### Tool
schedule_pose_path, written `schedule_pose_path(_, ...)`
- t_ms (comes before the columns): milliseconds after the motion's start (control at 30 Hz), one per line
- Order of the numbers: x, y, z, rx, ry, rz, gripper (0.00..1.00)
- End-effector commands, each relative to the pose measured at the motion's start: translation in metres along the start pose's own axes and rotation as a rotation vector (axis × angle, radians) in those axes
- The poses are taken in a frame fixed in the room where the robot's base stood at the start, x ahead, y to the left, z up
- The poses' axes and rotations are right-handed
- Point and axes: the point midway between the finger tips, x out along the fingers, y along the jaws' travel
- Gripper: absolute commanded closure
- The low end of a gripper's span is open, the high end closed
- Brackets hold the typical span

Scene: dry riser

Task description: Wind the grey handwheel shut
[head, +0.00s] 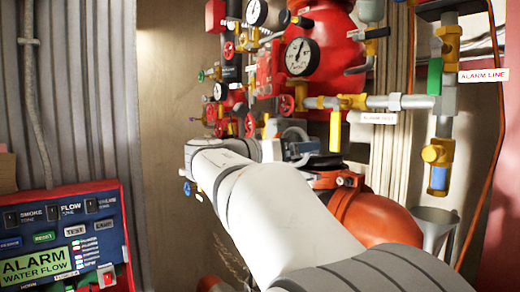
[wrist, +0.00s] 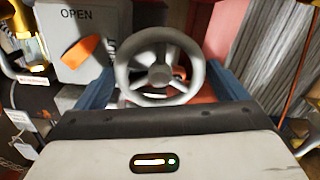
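The grey handwheel (wrist: 161,91) shows face-on in the wrist view, with a round hub and spokes. My gripper (wrist: 160,72) has its two blue fingers spread wide, one on each side of the wheel's rim. The fingers look apart from the rim or only close to it; contact cannot be told. In the head view my white arm reaches to the pipework, and my gripper (head: 300,151) is partly hidden by its own wrist. The handwheel cannot be made out clearly there.
A grey box (wrist: 75,50) marked OPEN, with an orange pointer (wrist: 82,50), stands just left of the wheel. Red valves, gauges (head: 299,57) and an alarm line pipe (head: 395,102) crowd around my arm. An alarm panel (head: 65,240) stands at lower left.

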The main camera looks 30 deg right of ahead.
Motion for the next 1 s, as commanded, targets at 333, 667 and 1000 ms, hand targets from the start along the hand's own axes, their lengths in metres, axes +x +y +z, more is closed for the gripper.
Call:
schedule_pose_path(333,-0.0003,0.0001,0.0001,0.0,0.0,0.001,0.37)
schedule_pose_path(667,-0.0004,0.0004,-0.0005,0.029,0.0,0.001,0.41)
schedule_pose_path(1000,-0.0003,0.0015,-0.0021,0.236,0.0,0.001,0.41)
